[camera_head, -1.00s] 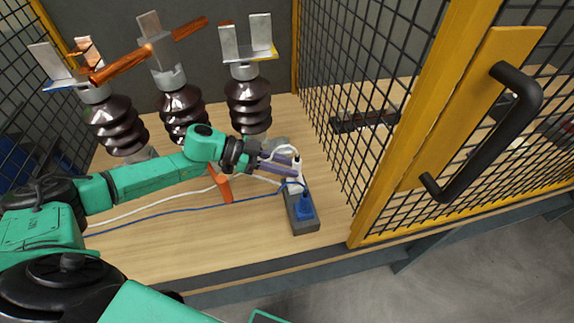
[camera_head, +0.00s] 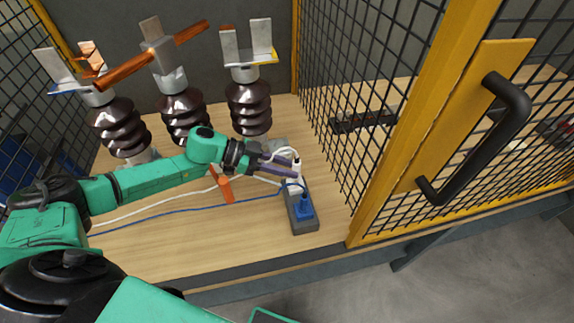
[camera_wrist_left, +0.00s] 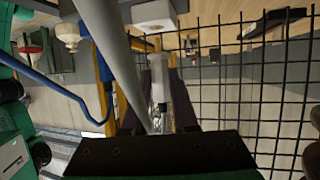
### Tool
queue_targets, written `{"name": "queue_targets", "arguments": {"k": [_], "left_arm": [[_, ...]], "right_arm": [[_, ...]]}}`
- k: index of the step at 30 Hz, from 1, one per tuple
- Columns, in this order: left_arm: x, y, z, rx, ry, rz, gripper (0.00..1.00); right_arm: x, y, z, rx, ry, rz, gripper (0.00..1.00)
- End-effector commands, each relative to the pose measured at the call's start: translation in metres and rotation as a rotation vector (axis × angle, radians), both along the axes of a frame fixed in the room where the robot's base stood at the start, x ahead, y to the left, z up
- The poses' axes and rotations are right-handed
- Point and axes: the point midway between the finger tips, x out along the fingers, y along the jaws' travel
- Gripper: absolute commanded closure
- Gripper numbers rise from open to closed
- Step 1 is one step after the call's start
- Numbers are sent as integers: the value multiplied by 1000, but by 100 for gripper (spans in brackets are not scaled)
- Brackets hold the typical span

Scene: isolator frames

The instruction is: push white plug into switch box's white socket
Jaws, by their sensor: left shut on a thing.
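My left gripper (camera_head: 297,172) is shut on the white plug (camera_head: 297,164), over the far part of the switch box. The purple fingers hide much of the plug. The dark grey switch box (camera_head: 305,227) lies near the table's front right, with a blue plug (camera_head: 304,209) at its near end. The white socket is not clearly visible under the gripper, so I cannot tell whether the plug touches it. In the left wrist view, the fingers (camera_wrist_left: 160,88) point away, and a thick pale cable (camera_wrist_left: 103,38) crosses close to the lens. My right gripper is out of view.
Three brown ribbed insulators (camera_head: 249,100) stand behind the arm. A mesh wall (camera_head: 345,110) and yellow-framed door with a black handle (camera_head: 495,125) bound the right side. White and blue cables (camera_head: 170,210) and an orange piece (camera_head: 226,189) lie on the wooden table.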

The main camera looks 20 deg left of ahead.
Motion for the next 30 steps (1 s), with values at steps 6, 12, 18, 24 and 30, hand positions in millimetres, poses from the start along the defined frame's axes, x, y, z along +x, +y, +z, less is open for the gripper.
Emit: {"name": "queue_targets", "arguments": {"k": [6, 12, 18, 24, 30], "left_arm": [[0, 0, 0, 0, 0, 0, 100], [0, 0, 0, 0, 0, 0, 100], [0, 0, 2, 0, 0, 1, 100], [0, 0, 0, 1, -4, 2, 100], [0, 0, 0, 1, -4, 2, 100]], "right_arm": [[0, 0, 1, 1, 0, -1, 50], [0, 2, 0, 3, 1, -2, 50], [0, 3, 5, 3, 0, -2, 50], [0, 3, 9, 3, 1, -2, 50], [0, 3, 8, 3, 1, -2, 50]]}}
